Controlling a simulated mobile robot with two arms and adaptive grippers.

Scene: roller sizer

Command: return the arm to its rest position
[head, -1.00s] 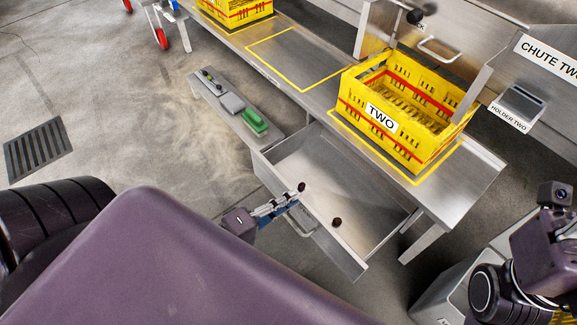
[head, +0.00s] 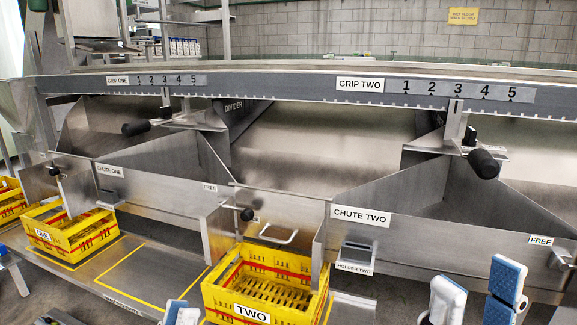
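My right gripper (head: 477,290) stands at the lower right of the head view, with its two blue and white finger pads pointing up and a clear gap between them. It is open and empty, in front of the chute two panel (head: 400,232). My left gripper (head: 180,312) shows only as blue and white pad tips at the bottom edge, left of the yellow crate marked TWO (head: 222,298). The rest of it is cut off by the frame, so its opening cannot be judged. My arms behind the grippers are out of view.
Crate TWO and crate ONE (head: 48,247) stand on a low metal bench (head: 120,278) with yellow outlines. Black-knobbed levers (head: 484,163) stick out from the chutes. An empty metal holder (head: 357,257) hangs on the chute two panel.

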